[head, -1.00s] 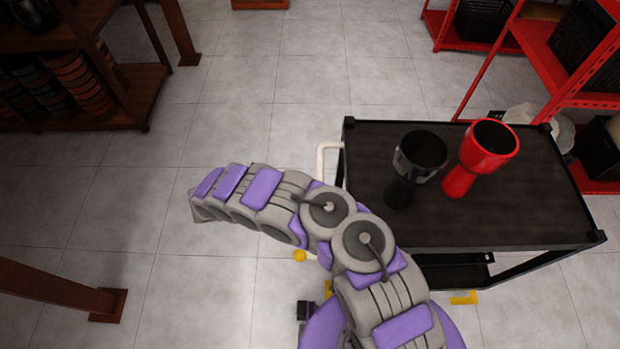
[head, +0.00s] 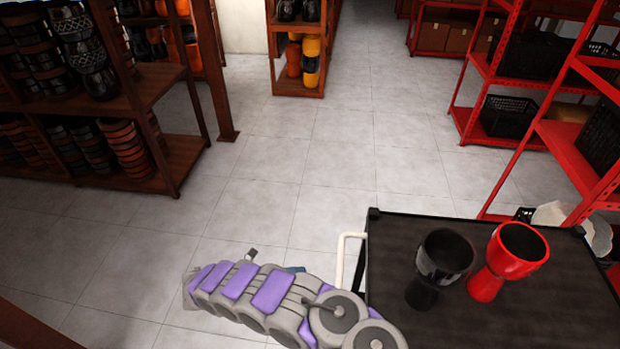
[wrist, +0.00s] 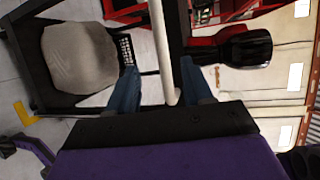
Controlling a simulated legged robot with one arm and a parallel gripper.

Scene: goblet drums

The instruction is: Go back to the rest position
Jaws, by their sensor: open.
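My gripper (wrist: 160,82) is open and empty in the wrist view, with its two blue fingers apart. A white bar, the cart's handle (wrist: 162,45), shows between the fingers; I cannot tell how near it is. In the head view my purple and grey arm reaches left of the black cart (head: 400,270), and the fingers are mostly hidden behind it. A black goblet drum (head: 440,262) and a red goblet drum (head: 510,258) stand upright on the cart top. The black drum (wrist: 240,48) also shows in the wrist view, partly covering the red one.
A brown wooden shelf (head: 160,85) with several drums stands at left, and a smaller one (head: 298,50) at the back. Red metal shelves (head: 575,150) with black crates stand at right. A pale lumpy object (wrist: 80,60) is by the cart. The floor between the shelves is clear.

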